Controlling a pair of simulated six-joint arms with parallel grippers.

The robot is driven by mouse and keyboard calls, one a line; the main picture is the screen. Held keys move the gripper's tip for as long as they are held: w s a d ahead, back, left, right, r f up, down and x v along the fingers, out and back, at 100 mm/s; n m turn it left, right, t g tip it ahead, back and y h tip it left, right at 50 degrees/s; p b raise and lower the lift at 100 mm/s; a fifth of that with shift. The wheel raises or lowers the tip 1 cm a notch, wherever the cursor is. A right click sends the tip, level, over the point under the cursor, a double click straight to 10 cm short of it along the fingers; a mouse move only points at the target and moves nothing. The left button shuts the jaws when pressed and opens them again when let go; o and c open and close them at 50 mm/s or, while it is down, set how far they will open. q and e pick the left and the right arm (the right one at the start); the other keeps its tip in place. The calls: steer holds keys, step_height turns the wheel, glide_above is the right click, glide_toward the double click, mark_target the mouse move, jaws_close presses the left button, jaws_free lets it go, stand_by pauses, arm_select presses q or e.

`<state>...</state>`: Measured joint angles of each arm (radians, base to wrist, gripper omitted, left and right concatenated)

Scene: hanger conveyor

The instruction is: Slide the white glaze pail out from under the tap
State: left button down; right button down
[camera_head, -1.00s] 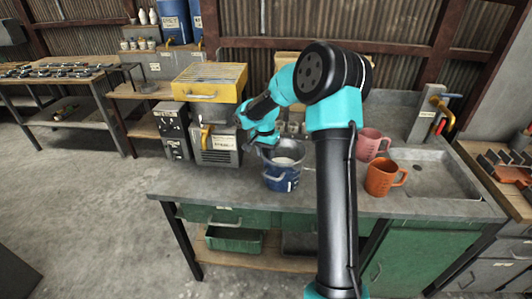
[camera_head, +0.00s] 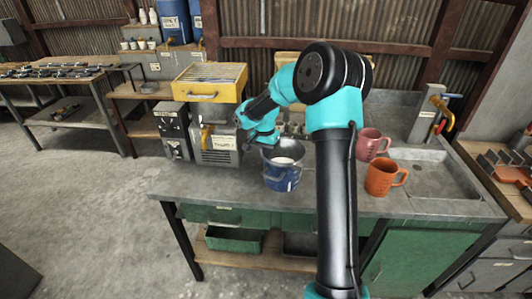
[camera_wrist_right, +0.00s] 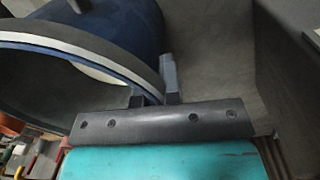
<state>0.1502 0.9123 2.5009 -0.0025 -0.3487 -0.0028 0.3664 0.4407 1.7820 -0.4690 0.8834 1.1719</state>
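The pail (camera_head: 283,180) is dark blue outside with a white filling and stands upright on the grey bench. It is to the right of a grey dispenser box (camera_head: 219,157) with a yellow tap handle (camera_head: 206,137). My right gripper (camera_head: 262,141) reaches down at the pail's left rim; its fingertips are hard to make out there. In the right wrist view the pail (camera_wrist_right: 135,25) fills the upper left, and my right gripper's fingers (camera_wrist_right: 156,88) stand close together, one on each side of its wall, shut on the rim. My left gripper is not in view.
A pink mug (camera_head: 371,143) and an orange mug (camera_head: 383,178) stand right of my forearm. A sink (camera_head: 445,190) is at the bench's right end. A yellow tray (camera_head: 211,83) sits above the dispenser. The bench's front left is bare.

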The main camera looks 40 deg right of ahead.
stand_by(0.8)
steer(key=shift+s+a, duration=0.35)
steer(key=shift+s, duration=0.5)
steer(key=shift+s+a, duration=0.35)
steer(key=shift+s, duration=0.45)
steer(key=c, duration=1.2)
jaws_free()
steer(key=shift+r, duration=0.1)
steer(key=r, duration=1.7)
steer(key=shift+w+a+r, duration=0.15)
steer(key=shift+w, duration=0.25)
